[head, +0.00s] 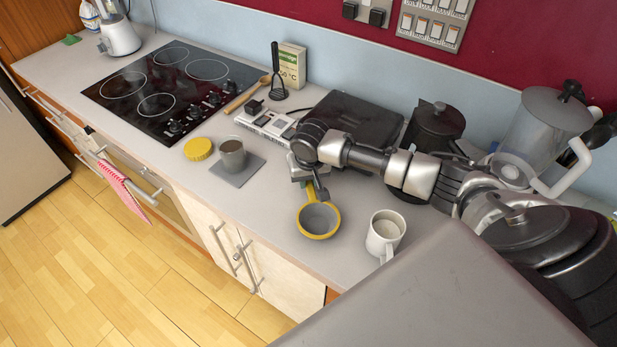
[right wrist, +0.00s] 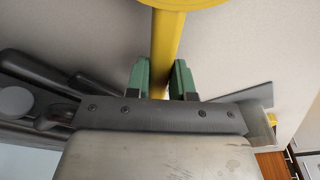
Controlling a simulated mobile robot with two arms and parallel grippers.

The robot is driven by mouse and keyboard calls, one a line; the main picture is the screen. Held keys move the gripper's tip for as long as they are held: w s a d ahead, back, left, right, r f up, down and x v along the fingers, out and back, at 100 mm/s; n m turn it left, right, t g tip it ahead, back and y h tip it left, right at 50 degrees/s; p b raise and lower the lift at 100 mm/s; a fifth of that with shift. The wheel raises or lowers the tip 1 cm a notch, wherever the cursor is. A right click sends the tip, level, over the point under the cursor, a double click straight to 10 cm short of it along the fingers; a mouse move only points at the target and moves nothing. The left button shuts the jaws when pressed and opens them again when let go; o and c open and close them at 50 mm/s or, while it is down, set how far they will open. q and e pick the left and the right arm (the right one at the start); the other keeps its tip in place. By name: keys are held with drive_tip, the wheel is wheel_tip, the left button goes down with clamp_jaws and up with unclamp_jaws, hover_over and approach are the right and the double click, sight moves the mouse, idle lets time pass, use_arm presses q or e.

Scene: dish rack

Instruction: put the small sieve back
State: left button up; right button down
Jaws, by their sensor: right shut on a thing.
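The small sieve (head: 319,219) has a yellow rim and handle and a grey bowl. It is over the counter near the front edge, left of a white mug. My right gripper (head: 311,191) is at the sieve's handle, on the side away from the counter's front edge. In the right wrist view the green fingertips (right wrist: 160,80) of my right gripper stand on both sides of the yellow handle (right wrist: 167,40) and are shut on it. I cannot tell whether the bowl touches the counter. My left gripper is not in view.
The white mug (head: 384,235) stands close to the right of the sieve. A grey mug (head: 232,155) on a square mat and a yellow lid (head: 198,149) lie to the left. A black flat appliance (head: 352,118) and a dark pot (head: 436,125) stand behind my arm. The counter between grey mug and sieve is clear.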

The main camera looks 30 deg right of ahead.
sight(310, 186)
drive_tip(key=c, duration=1)
unclamp_jaws()
drive_tip(key=shift+f, duration=0.1)
drive_tip(key=r, duration=0.4)
drive_tip(key=s+r+b, duration=0.1)
drive_tip(key=r, duration=0.7)
drive_tip(key=shift+s+a+r, duration=0.1)
drive_tip(key=shift+s+a, duration=0.25)
